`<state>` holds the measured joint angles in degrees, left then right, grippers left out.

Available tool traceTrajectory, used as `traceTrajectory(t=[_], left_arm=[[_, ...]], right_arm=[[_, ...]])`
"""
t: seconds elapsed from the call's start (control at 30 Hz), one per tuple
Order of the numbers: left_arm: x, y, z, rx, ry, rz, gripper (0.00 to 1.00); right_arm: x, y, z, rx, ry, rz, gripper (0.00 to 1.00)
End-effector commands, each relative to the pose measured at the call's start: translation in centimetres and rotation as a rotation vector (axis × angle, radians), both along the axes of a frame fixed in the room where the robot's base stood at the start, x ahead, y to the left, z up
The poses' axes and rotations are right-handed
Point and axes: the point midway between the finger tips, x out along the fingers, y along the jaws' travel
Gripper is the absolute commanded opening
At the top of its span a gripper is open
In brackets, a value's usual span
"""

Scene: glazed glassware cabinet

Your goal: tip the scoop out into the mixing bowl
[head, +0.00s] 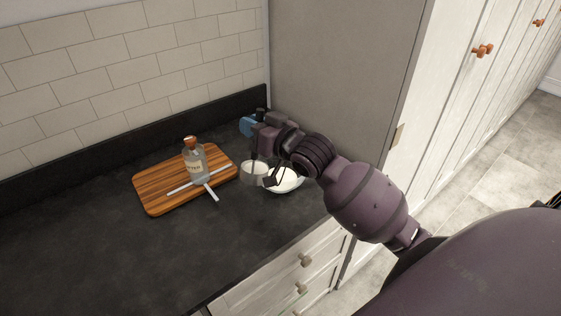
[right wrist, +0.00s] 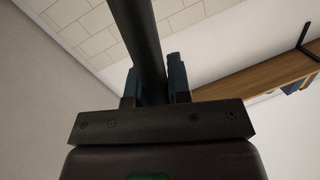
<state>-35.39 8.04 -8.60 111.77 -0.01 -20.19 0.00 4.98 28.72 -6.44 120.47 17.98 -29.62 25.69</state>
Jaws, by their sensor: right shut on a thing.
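My right gripper (head: 250,127) is over the counter near its back right corner, with blue fingertips. It is shut on a dark handle (right wrist: 140,35), which I take as the scoop's; the handle runs between its fingers in the right wrist view (right wrist: 154,88). A pale grey cup-like part (head: 253,174) shows below the gripper, probably the scoop's head; its contents are not clear. The white mixing bowl (head: 288,183) stands right beside it in the picture, partly hidden by my right arm. I cannot tell whether cup and bowl touch. My left gripper is not in view.
A tall grey cabinet side (head: 340,70) closes off the right. The front left counter (head: 90,250) is clear.

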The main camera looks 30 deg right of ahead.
Motion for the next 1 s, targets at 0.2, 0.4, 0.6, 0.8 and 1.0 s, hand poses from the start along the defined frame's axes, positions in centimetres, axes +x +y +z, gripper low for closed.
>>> traceTrajectory(t=[0.2,0.4,0.6,0.8,1.0], left_arm=[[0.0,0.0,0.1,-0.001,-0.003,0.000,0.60],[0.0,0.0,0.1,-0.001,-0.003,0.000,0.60],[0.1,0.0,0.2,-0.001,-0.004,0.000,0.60],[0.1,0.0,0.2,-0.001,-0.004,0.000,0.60],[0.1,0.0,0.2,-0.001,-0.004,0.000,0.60]], right_arm=[[0.3,-0.7,0.2,0.029,0.009,0.000,0.00],[0.7,-1.9,0.4,0.074,0.026,0.000,0.00],[1.0,-2.9,0.5,0.119,0.041,0.000,0.00],[1.1,-3.3,0.5,0.135,0.046,0.000,0.00],[1.3,-3.7,0.5,0.150,0.052,0.000,0.00]])
